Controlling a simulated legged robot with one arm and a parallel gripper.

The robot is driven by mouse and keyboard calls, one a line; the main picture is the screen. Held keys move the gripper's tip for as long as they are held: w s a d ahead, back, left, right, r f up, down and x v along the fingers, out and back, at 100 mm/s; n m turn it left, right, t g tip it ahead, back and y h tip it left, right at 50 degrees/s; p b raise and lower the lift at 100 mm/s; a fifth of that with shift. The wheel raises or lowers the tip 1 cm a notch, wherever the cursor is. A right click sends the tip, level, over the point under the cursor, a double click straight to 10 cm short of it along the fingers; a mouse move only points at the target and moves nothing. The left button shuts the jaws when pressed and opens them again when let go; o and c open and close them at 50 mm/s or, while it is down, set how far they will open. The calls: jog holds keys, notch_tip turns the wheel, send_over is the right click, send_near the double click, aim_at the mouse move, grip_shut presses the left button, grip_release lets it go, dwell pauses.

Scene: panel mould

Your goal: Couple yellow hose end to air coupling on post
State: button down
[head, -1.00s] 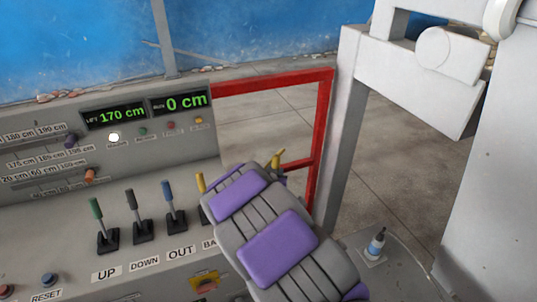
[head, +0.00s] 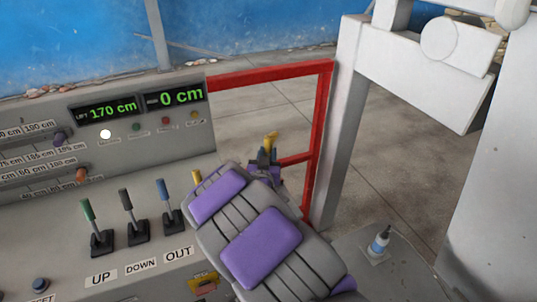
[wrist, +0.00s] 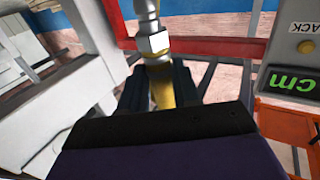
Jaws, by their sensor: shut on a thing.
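In the wrist view, my gripper (wrist: 160,88) is shut on the yellow hose end (wrist: 162,72), which sits between its two dark fingers. A silver hex fitting and narrower metal stem extend from the yellow part toward the top of the picture. In the head view, my gripper (head: 268,160) is beyond my grey and purple arm, with the yellow piece (head: 271,139) showing above its fingers. A small blue and white upright piece (head: 379,243) stands on a square plate at lower right, apart from my gripper. I cannot tell whether it is the air coupling.
A grey control panel (head: 60,262) with several levers and green displays fills the left. A red frame (head: 324,130) stands behind my gripper. A grey post (head: 343,120) and large pale machine parts (head: 415,85) stand to the right. Open concrete floor lies beyond the frame.

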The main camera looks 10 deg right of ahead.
jog(key=shift+d+f+b, duration=0.15)
jog(key=shift+f+b, duration=0.6)
jog(key=shift+f, duration=1.9)
jog(key=shift+a+f, duration=0.1)
jog(key=shift+a, duration=0.2)
jog(key=shift+d, duration=0.2)
jog(key=shift+f+b, duration=0.7)
jog(key=shift+f, duration=1.35)
jog(key=c, duration=0.7)
grip_release()
jog(key=shift+c, duration=0.2)
